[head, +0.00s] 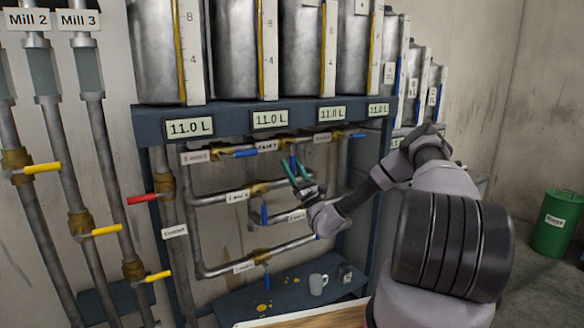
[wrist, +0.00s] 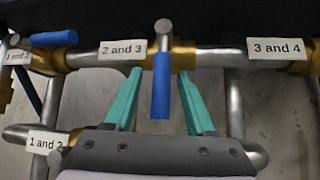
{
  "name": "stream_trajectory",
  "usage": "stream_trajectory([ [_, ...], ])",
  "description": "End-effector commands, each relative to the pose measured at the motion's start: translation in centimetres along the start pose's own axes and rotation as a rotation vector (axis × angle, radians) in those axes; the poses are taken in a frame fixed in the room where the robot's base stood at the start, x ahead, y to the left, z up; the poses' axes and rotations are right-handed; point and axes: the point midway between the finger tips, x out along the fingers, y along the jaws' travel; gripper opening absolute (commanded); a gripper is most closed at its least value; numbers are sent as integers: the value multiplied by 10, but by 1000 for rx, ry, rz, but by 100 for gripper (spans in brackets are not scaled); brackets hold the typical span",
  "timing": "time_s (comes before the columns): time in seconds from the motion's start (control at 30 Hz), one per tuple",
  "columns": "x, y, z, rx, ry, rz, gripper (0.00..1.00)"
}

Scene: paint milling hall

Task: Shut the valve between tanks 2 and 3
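The valve labelled "2 and 3" (wrist: 123,49) sits on the upper horizontal pipe, with a brass body (wrist: 182,55) and a blue lever (wrist: 160,88). The lever hangs down, across the pipe's line. In the head view the lever (head: 292,163) is partly covered by my gripper. My gripper (wrist: 160,76) is open, with one teal finger on each side of the lever. A gap shows between each finger and the lever; it is not clamped. The gripper also shows in the head view (head: 291,170), below the upper pipe.
The "1 and 2" valve's blue lever (head: 245,153) and the right neighbour's blue lever (head: 357,135) lie along the pipe. Lower pipes with more valves run beneath. Tank displays (head: 269,119) read 11.0 L. A mug (head: 318,284) stands on the lower shelf. A green bin (head: 556,222) stands right.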

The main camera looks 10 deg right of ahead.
Motion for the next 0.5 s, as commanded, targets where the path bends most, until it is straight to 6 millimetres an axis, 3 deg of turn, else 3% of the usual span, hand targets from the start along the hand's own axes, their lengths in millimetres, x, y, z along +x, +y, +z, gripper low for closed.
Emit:
stream_trajectory([
  [0.23, -11, -2, 0, 0, 2, -4, 56],
  [0.5, -64, -2, 0, 0, 1, -5, 56],
])
